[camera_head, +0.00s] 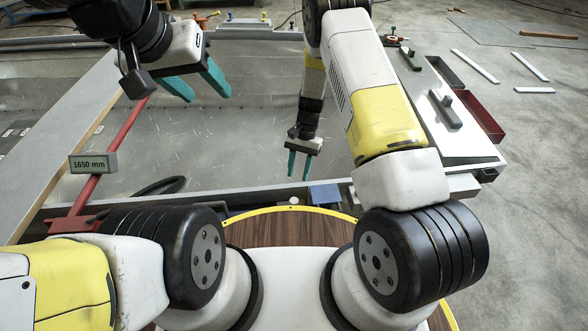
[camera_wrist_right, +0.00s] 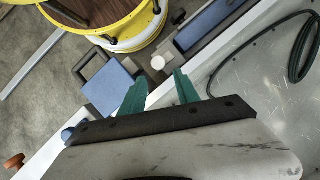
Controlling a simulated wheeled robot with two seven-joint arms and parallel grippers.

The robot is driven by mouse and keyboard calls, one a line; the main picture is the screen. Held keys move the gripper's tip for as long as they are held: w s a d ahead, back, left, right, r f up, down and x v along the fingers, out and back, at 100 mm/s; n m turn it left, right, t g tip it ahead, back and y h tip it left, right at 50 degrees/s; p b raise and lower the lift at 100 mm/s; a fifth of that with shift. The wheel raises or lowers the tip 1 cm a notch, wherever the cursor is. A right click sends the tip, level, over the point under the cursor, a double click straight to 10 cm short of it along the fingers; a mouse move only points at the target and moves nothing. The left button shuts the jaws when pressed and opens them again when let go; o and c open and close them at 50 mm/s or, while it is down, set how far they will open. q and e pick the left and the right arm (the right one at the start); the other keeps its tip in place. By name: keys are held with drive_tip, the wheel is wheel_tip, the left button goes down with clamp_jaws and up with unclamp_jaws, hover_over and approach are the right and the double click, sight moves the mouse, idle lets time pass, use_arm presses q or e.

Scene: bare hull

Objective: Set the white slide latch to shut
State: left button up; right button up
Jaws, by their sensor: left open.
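A small white round knob (camera_wrist_right: 158,62), which looks like the slide latch's handle, shows in the right wrist view on a narrow grey mount by the near rail. In the head view a small pale spot (camera_head: 293,201) is probably the same knob. My right gripper (camera_wrist_right: 158,77) has its teal fingers apart with nothing between them. The knob appears just past the fingertips, in line with the gap; the height between them cannot be told. In the head view the right gripper (camera_head: 298,176) points down above the near rail. My left gripper (camera_head: 207,92) is open and empty at upper left.
A blue block (camera_head: 324,195) sits beside the knob; it also shows in the right wrist view (camera_wrist_right: 113,88). A blue bar (camera_wrist_right: 205,25) lies on the other side. A black cable (camera_head: 160,186) lies on the metal floor. A red bar (camera_head: 110,150) with a 1650 mm label crosses at left.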

sight(294, 200)
drive_tip(key=x, duration=1)
drive_tip(key=shift+s+d+f, duration=0.1)
drive_tip(key=shift+f, duration=0.1)
clamp_jaws()
idle(1.1)
